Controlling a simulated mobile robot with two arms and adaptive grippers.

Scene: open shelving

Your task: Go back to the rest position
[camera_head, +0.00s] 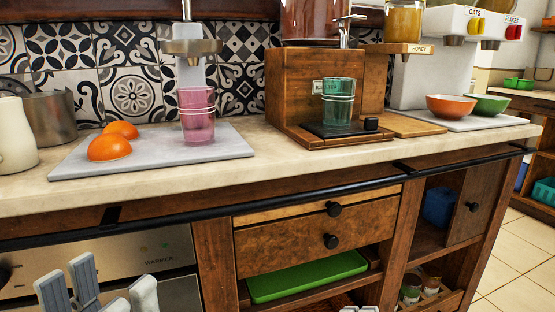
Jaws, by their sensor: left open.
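My left gripper (98,290) shows at the bottom left, its pale grey fingers pointing up and spread apart. It is open, with nothing seen between the fingers. It shows in front of the oven front, below the counter. Small pale tips (358,309) at the bottom edge, right of the middle, may be my right gripper; too little shows to tell its state.
A green tray (307,276) lies on the shelf below.

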